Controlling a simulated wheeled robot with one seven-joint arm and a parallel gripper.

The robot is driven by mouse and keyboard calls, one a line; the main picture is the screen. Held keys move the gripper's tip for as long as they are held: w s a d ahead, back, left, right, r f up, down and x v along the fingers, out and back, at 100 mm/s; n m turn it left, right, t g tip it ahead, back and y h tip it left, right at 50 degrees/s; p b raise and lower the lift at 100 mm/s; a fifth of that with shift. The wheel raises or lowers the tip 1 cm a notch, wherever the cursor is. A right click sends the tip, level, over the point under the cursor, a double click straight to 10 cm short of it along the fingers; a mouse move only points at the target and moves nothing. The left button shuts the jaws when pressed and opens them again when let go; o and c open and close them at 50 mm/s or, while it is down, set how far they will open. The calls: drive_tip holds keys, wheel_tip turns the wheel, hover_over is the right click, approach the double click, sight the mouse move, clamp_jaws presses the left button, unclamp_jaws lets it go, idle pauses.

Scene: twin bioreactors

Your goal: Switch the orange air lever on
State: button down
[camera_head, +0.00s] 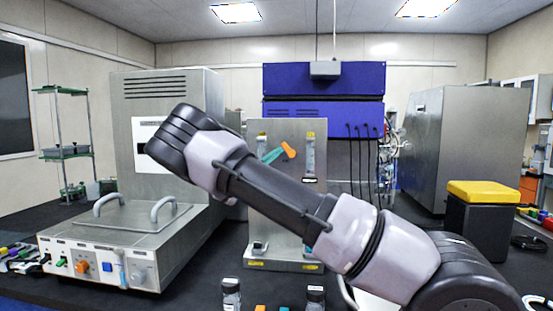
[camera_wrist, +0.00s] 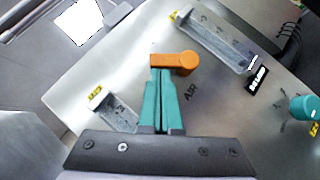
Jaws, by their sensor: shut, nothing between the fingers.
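The orange air lever (camera_wrist: 187,62) is on a grey metal panel (camera_wrist: 225,110), above the printed word AIR. In the wrist view its round hub is on the right and its handle points left. It also shows in the head view (camera_head: 289,150), high on the upright panel. My gripper (camera_wrist: 161,72) has teal fingers, closed together and empty. Their tips are at the lower edge of the lever's handle; I cannot tell whether they touch it. In the head view my gripper (camera_head: 271,155) is just left of the lever, partly hidden behind my arm.
Clear flow tubes stand on both sides of the lever, one upper right (camera_wrist: 215,42) and one lower left (camera_wrist: 118,113). A teal knob (camera_wrist: 303,107) is at the right. A metal box with handles (camera_head: 120,225) stands left, and a yellow-topped black block (camera_head: 485,193) right.

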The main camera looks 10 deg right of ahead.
sight(284, 144)
drive_tip(key=shift+s+d+r+m+g+y, duration=0.1)
drive_tip(key=shift+d+r+m+g+y, duration=0.15)
drive_tip(key=shift+r+m+g+y, duration=0.7)
drive_tip(key=shift+s+d+r+m+g+y, duration=0.1)
drive_tip(key=shift+d+m+g+y, duration=0.15)
drive_tip(key=shift+m+g, duration=0.7)
drive_tip(key=shift+s+d+r+m+g+y, duration=0.1)
drive_tip(key=shift+d+r+m+g+y, duration=0.3)
drive_tip(key=shift+m, duration=1.1)
drive_tip(key=shift+a+r, duration=0.1)
drive_tip(key=shift+r, duration=0.1)
